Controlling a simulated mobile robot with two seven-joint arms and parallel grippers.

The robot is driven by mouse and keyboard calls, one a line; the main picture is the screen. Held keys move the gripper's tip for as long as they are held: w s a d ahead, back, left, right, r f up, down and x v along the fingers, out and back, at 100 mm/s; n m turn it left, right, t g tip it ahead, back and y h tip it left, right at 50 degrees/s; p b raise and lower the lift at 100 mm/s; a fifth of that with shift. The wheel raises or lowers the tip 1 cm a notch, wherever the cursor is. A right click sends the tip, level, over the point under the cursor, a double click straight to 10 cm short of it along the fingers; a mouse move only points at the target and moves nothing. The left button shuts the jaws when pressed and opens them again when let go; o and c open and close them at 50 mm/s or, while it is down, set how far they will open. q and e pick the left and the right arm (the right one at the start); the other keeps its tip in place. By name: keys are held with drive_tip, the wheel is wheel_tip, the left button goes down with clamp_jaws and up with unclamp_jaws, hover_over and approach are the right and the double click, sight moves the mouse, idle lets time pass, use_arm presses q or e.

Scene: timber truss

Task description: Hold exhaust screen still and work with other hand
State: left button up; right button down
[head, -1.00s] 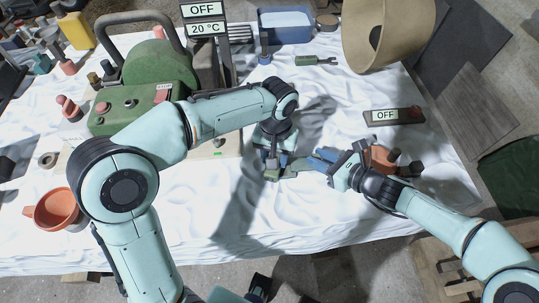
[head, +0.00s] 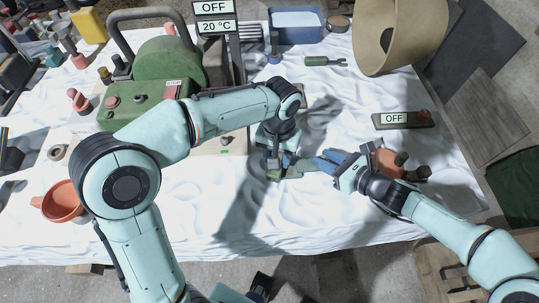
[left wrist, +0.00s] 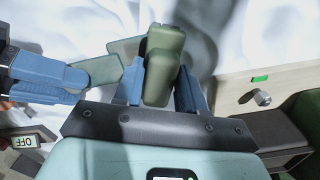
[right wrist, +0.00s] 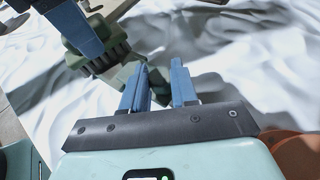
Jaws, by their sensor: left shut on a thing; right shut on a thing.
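My left gripper (head: 273,160) is shut on an olive-green brush (left wrist: 163,58), whose dark bristles face down in the right wrist view (right wrist: 108,60). My right gripper (head: 334,164) is low over the white cloth, beside the left one, its blue fingers shut on a thin grey-green flat piece, which I take as the exhaust screen (left wrist: 95,72). The screen reaches from the right fingers to beneath the brush; it also shows in the head view (head: 308,166). Whether the bristles touch it I cannot tell. The fingers partly hide the held end.
A green machine (head: 160,85) with a red button stands behind left. An orange pot (head: 63,203) is at the left. A second orange pot (head: 384,160) sits close to my right gripper. A low OFF display (head: 404,119) lies behind it. The cloth in front is clear.

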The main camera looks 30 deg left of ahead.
use_arm(q)
drive_tip(key=shift+w+d+f, duration=0.1)
drive_tip(key=shift+w+d, duration=0.2)
drive_tip(key=shift+d, duration=0.15)
drive_tip(key=shift+s+a, duration=0.55)
drive_tip(key=shift+a, duration=0.35)
drive_tip(key=shift+s+a, duration=0.5)
drive_tip(key=shift+a, duration=0.35)
drive_tip(key=shift+r, duration=0.25)
wheel_tip(320, 180, up, 7)
drive_tip(key=shift+f, duration=0.2)
drive_tip(key=shift+f, duration=2.45)
drive_tip(key=shift+f, duration=1)
drive_tip(key=shift+d, duration=0.1)
